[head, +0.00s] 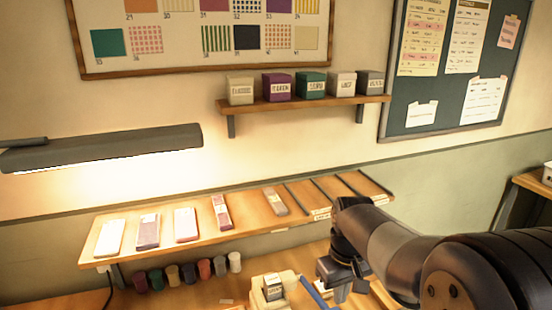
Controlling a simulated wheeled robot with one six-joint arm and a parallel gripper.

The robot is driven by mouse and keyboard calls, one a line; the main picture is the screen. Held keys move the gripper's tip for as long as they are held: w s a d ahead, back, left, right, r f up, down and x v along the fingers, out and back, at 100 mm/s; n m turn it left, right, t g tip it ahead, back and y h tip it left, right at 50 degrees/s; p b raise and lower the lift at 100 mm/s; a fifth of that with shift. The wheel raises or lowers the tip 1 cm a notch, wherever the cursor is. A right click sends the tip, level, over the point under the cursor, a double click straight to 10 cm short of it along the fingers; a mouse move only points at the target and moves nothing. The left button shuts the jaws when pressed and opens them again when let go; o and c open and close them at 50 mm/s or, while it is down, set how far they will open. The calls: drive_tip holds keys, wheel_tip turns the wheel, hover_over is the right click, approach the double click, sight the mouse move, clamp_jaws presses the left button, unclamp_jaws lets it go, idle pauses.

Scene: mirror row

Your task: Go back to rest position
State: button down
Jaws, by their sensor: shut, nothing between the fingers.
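My gripper (338,286) hangs at the lower middle of the head view, at the end of my arm, which reaches in from the lower right. It is in front of the slatted wooden rack and over the wooden table (205,294). Its fingers are small and dark here, and they are shut with nothing held. A blue bar (313,293) shows just left of the gripper; whether they touch I cannot tell.
A cream device (257,294) stands left of the gripper. The wooden rack (248,224) holds several flat pieces; its right slots look empty. Several small coloured pots (172,276) stand below it. A wall shelf (300,104) holds labelled boxes. A lamp (105,148) juts in at left.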

drive_tip(key=shift+f+b, duration=1.85)
drive_tip(key=shift+f, duration=0.65)
